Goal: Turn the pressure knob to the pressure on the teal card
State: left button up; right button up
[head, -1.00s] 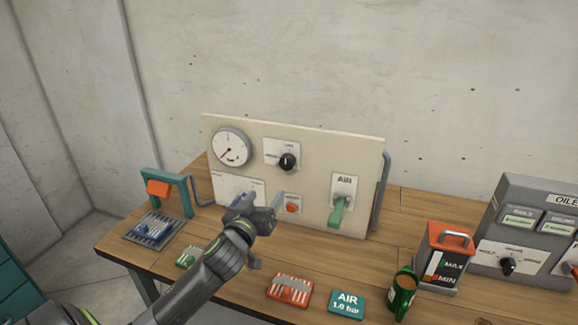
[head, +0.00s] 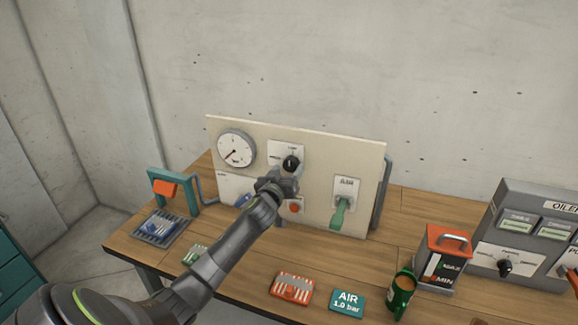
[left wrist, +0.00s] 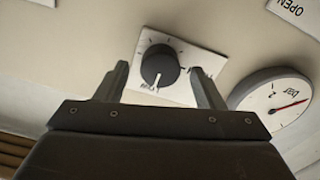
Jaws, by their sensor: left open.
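The black pressure knob (head: 291,163) sits on a white plate on the cream panel (head: 250,135). In the left wrist view the knob (left wrist: 160,66) has a white pointer mark aimed down and slightly left. My left gripper (head: 281,178) is just below the knob in the head view. In the left wrist view its open fingers (left wrist: 163,85) stand on either side of the knob; I cannot tell whether they touch it. The round gauge (head: 236,149) is left of the knob and shows a red needle. The teal card (head: 347,303) lies on the table and reads "AIR 1.0 bar". My right gripper is out of view.
A green AIR lever (head: 340,213) and a red button (head: 295,206) are on the panel. A green mug (head: 402,294), a red-topped can (head: 444,258) and the grey oiler box (head: 525,236) stand at the right. A red-and-white striped item (head: 292,288) lies in front.

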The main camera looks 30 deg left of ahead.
pick_arm(q)
jog(key=shift+x, duration=1.05)
jog(key=c, duration=1)
jog(key=shift+o, duration=0.2)
